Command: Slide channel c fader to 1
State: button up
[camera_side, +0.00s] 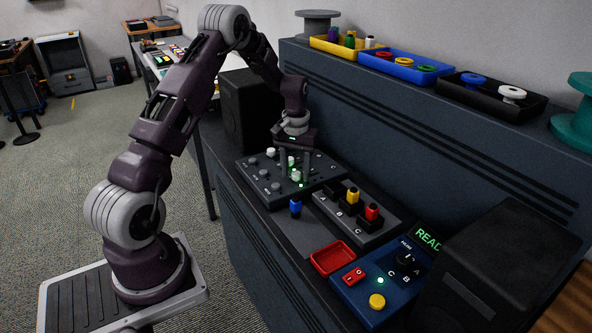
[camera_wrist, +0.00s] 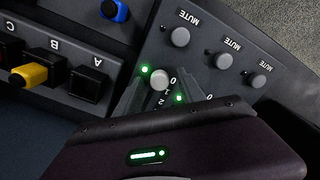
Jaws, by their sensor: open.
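The dark fader panel (camera_side: 246,168) lies on the bench in the side view, with several pale caps and knobs. A letter C shows at its far right end. Contact cannot be told. My wrist hides the rest of the slot.
Mute knobs (camera_wrist: 180,37) line the panel's outer edge. A blue plug (camera_side: 295,207) stands close by, with a socket block (camera_side: 370,232) holding yellow and red plugs to the right. A red tray (camera_side: 332,259) and a blue selector box (camera_side: 385,283) lie nearer the camera.

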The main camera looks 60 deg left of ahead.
grip_shut()
dwell(1.3)
